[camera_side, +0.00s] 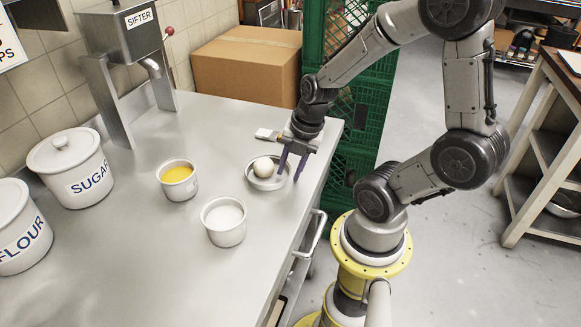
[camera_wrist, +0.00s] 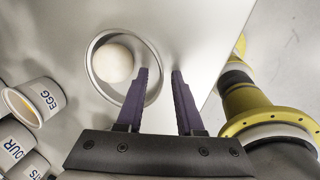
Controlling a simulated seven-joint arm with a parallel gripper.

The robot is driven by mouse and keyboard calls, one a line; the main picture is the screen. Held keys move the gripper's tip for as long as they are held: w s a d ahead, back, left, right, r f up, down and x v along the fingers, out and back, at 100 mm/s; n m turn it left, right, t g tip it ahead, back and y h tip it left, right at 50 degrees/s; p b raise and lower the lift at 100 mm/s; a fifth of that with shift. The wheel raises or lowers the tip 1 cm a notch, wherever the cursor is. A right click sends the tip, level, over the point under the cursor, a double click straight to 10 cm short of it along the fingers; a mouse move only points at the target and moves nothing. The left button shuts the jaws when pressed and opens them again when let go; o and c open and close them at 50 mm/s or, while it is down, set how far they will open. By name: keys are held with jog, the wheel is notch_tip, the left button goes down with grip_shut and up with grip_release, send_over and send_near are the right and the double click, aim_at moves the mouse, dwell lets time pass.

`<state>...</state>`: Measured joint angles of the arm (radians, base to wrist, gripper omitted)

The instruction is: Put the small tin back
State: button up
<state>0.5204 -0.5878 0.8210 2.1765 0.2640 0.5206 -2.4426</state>
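A small shallow round tin (camera_side: 268,184) stands upright on the steel worktop near its right edge, with a white, egg-like ball (camera_side: 263,167) in it. In the wrist view the tin (camera_wrist: 95,82) shows from above, with the ball (camera_wrist: 112,62) left of its middle. My gripper (camera_side: 289,176) points down at the tin's right side. In the wrist view my gripper (camera_wrist: 160,71) is open, its purple fingers apart on either side of the tin's right rim. The left finger overlaps the tin's inside; the right one is outside. I cannot tell whether they touch the rim.
A yellow-filled tin (camera_side: 178,180), labelled EGG in the wrist view (camera_wrist: 43,98), and a white-filled tin (camera_side: 224,221) stand to the left. A brush-like tool (camera_side: 267,135) lies behind. Sugar (camera_side: 74,170) and flour (camera_side: 20,228) canisters, a sifter (camera_side: 122,45) and green crates (camera_side: 350,120) surround the worktop.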

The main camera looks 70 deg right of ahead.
jog(key=shift+r, duration=0.1)
jog(key=v, duration=1.1)
jog(key=s+a+r+m+t, duration=0.1)
jog(key=a+m, duration=0.3)
jog(key=m, duration=0.5)
jog(key=s+a+r+m+t, duration=0.1)
jog(key=a+r+m, duration=0.2)
jog(key=m, duration=0.7)
jog(key=shift+s+a+r+m+t, duration=0.2)
jog(key=shift+a+r+m+t, duration=0.1)
jog(key=shift+a, duration=0.75)
